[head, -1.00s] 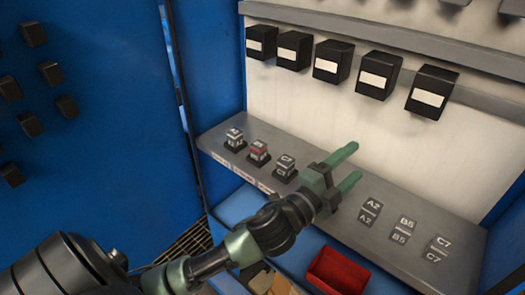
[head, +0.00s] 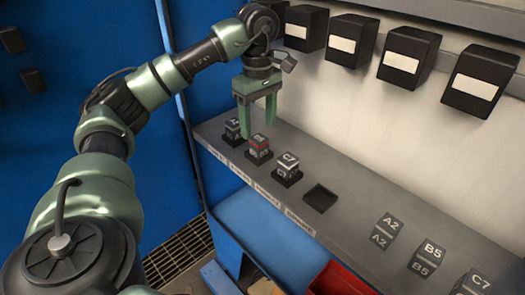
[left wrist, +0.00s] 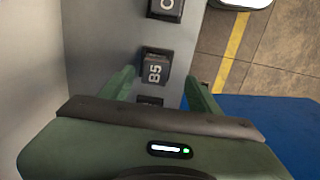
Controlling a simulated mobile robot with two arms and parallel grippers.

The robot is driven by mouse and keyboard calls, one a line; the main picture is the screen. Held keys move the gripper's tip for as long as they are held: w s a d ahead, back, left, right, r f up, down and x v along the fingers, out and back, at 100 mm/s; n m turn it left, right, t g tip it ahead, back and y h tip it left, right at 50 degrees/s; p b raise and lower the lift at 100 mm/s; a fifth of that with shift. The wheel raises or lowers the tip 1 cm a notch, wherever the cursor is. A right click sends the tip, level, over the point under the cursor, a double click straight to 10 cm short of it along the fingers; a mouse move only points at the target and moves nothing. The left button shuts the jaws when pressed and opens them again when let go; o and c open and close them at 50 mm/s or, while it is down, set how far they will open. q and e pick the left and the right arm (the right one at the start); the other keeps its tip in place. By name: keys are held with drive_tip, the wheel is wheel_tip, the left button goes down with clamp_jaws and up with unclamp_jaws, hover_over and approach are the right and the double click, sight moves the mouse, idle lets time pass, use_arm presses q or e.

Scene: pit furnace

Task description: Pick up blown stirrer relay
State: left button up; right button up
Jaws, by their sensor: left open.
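Three small dark relays stand in sockets on the left part of the grey shelf (head: 345,200). The middle relay (head: 259,147) has a red band; the left relay (head: 233,130) and the right relay (head: 289,166), marked C7, have none. My left gripper (head: 258,128) is open, fingers pointing down, over the red-banded relay and apparently apart from it. In the left wrist view a relay marked B5 (left wrist: 156,67) shows ahead between the fingers, with another part-hidden below it. I cannot read which relay is the stirrer's. My right gripper is not in view.
An empty socket (head: 320,198) lies right of the socketed relays. Loose pieces marked A2 (head: 386,231), B5 (head: 427,257) and C7 (head: 473,283) lie further right. Black boxes (head: 407,57) hang on the back wall above. A red bin (head: 338,280) sits below the shelf edge.

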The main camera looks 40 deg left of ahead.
sight(258, 138)
use_arm(q)
drive_tip(key=shift+s+a+f, duration=0.15)
drive_tip(key=shift+f, duration=0.25)
drive_tip(key=f, duration=0.1)
drive_tip(key=f+p, duration=0.1)
drive_tip(key=f, duration=0.1)
drive_tip(key=w+f+p, duration=0.1)
drive_tip(key=f, duration=0.1)
drive_tip(key=shift+a+f, duration=0.2)
drive_tip(key=shift+a, duration=0.05)
drive_tip(key=shift+f, duration=0.55)
clamp_jaws()
